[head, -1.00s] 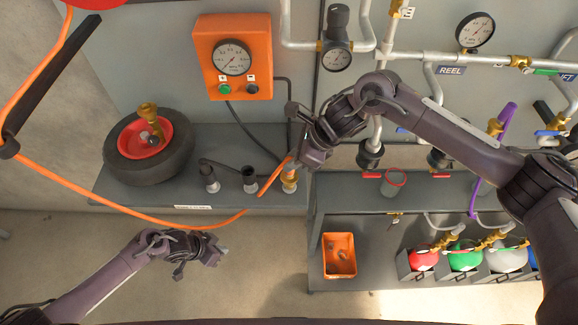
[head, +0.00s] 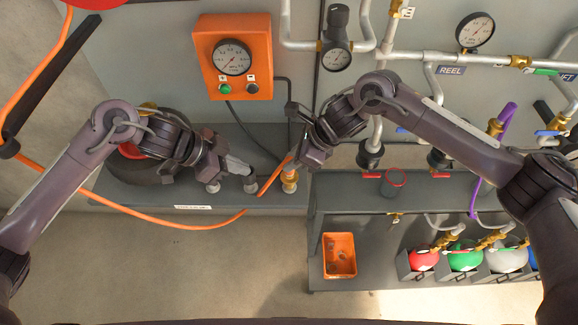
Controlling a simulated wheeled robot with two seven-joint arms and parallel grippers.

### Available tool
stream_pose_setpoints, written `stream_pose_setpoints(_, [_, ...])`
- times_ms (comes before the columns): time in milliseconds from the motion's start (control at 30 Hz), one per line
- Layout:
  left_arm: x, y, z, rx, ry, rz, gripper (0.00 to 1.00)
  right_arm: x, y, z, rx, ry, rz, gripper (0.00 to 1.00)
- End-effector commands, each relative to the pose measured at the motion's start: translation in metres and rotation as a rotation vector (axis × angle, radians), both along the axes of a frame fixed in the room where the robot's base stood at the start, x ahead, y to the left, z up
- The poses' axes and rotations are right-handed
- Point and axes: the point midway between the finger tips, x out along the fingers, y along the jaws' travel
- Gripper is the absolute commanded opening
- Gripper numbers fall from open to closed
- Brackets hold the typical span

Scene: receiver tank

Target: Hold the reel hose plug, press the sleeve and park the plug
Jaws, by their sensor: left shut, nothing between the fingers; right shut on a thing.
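An orange hose (head: 215,226) hangs in a loop from the upper left and rises to my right gripper (head: 292,163). The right gripper is shut at the hose's end; the plug itself is mostly hidden by the gripper. A brass fitting (head: 289,181) stands on the grey bench just below it; I cannot tell whether the plug touches it. My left gripper (head: 246,168) is shut and empty, left of the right gripper, above the bench and over the small grey posts (head: 250,184). It covers part of them.
A tyre with a red hub (head: 130,151) lies on the bench, partly behind my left arm. An orange gauge box (head: 233,57) is on the wall. An orange bin (head: 339,255) and several coloured balls (head: 424,259) are on the lower shelf at right.

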Motion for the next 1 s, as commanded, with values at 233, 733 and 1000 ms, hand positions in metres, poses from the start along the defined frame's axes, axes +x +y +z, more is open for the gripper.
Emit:
stream_pose_setpoints(233, [0.008,-0.013,0.004,-0.012,-0.036,0.0,0.0,0.0,0.0,0.0,0.0,-0.001,-0.001,0.0])
stream_pose_setpoints(733, [0.022,-0.058,-0.047,-0.011,-0.035,0.0,0.0,0.0,0.0,0.0,0.0,-0.001,-0.001,0.0])
stream_pose_setpoints(1000, [0.026,-0.071,-0.062,-0.01,-0.036,0.0,0.0,0.0,0.0,0.0,0.0,-0.001,-0.001,0.0])
